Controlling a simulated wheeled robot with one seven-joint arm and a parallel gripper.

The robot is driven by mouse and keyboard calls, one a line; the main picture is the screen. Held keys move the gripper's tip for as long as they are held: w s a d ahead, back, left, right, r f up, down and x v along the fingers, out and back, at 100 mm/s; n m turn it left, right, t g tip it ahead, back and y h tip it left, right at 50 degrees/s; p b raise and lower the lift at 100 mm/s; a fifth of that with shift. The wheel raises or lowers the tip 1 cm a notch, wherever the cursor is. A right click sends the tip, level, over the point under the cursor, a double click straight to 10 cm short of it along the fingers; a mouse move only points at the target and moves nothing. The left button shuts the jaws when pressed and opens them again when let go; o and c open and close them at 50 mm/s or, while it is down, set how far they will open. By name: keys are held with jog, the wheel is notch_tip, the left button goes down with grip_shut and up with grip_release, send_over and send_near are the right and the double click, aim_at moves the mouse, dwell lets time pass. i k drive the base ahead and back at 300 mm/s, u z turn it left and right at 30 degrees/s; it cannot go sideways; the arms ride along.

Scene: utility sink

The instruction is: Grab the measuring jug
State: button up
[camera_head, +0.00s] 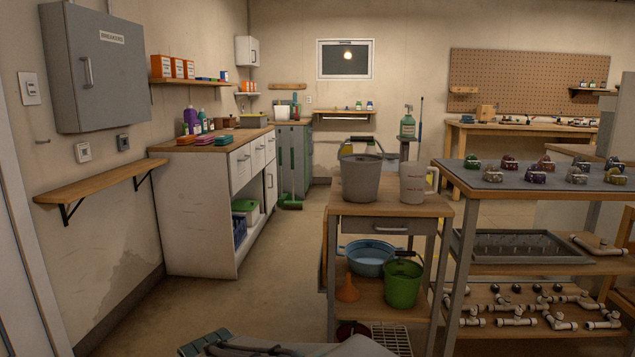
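The measuring jug (412,186) is pale grey with reddish marks and a handle on its right side. It stands upright on the top of a small wooden cart (388,209), right of a grey bucket (360,180). A narrow gap separates the jug and the bucket. My gripper (203,344) shows only partly at the bottom edge, low and well to the left of the cart, far from the jug. Its fingertips are partly cut off, so its opening is unclear. No object shows in it.
The cart's lower shelf holds a blue basin (367,258), a green bucket (402,284) and an orange funnel (347,289). A rack (463,187) with valves and pipe fittings stands close on the right. Open floor (250,285) lies between the left cabinet (205,215) and the cart.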

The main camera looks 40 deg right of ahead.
aim_at(413, 173)
jog(key=u, duration=0.9)
jog(key=i, duration=1)
jog(key=z, duration=3.45)
jog(key=i, duration=0.5)
jog(key=u, duration=0.1)
jog(key=k, duration=0.6)
jog(key=z, duration=0.6)
jog(key=i, duration=0.9)
jog(key=z, duration=0.35)
